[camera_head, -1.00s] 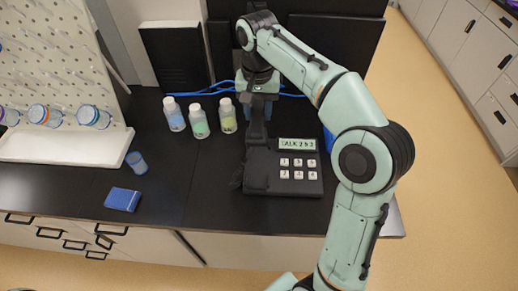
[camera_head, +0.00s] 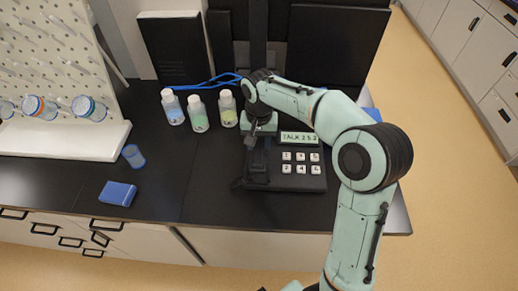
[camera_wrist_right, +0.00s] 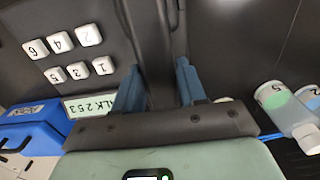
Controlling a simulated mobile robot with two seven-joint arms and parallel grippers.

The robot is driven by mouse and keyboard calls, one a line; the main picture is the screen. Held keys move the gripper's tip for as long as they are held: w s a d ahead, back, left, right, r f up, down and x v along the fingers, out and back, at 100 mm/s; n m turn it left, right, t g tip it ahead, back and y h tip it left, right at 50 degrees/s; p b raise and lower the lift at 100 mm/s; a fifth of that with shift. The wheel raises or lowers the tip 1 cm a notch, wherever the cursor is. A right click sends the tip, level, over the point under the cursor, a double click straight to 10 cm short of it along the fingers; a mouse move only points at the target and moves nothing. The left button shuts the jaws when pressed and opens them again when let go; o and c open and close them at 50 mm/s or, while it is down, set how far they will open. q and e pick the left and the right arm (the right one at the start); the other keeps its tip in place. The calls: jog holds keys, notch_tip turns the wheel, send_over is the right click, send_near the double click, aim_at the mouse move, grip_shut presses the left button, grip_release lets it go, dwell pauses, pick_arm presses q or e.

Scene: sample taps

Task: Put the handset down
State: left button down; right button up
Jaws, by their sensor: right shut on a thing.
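The dark desk phone (camera_head: 312,184) sits on the black bench, with white keys and a lit display (camera_head: 299,138) reading TALK and digits. Its keys (camera_wrist_right: 60,40) and display also show in the right wrist view. My right gripper (camera_head: 254,137) is at the left side of the phone, shut on the dark handset (camera_head: 258,165). In the right wrist view, the handset (camera_wrist_right: 148,35) runs between the two blue fingers (camera_wrist_right: 160,88). Whether the handset touches its cradle I cannot tell, dark on dark. My left gripper is not in view.
Three capped bottles (camera_head: 198,114) stand just left of my right gripper. A blue cable (camera_head: 215,81) lies behind them. A blue box (camera_head: 118,193) and a blue cup (camera_head: 133,156) are further left. A blue object (camera_wrist_right: 30,140) lies right of the phone. The bench front is clear.

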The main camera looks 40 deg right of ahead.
aim_at(259, 149)
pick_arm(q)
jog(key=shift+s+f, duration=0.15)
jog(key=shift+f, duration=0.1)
pick_arm(e)
jog(key=shift+f, duration=1.6)
jog(key=shift+f, duration=0.2)
jog(key=o, duration=1.1)
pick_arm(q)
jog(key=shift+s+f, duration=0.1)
pick_arm(e)
jog(key=shift+o, duration=0.2)
jog(key=shift+r, duration=0.3)
notch_tip(259, 149, up, 12)
jog(key=shift+f+p, duration=0.1)
jog(key=shift+p, duration=0.75)
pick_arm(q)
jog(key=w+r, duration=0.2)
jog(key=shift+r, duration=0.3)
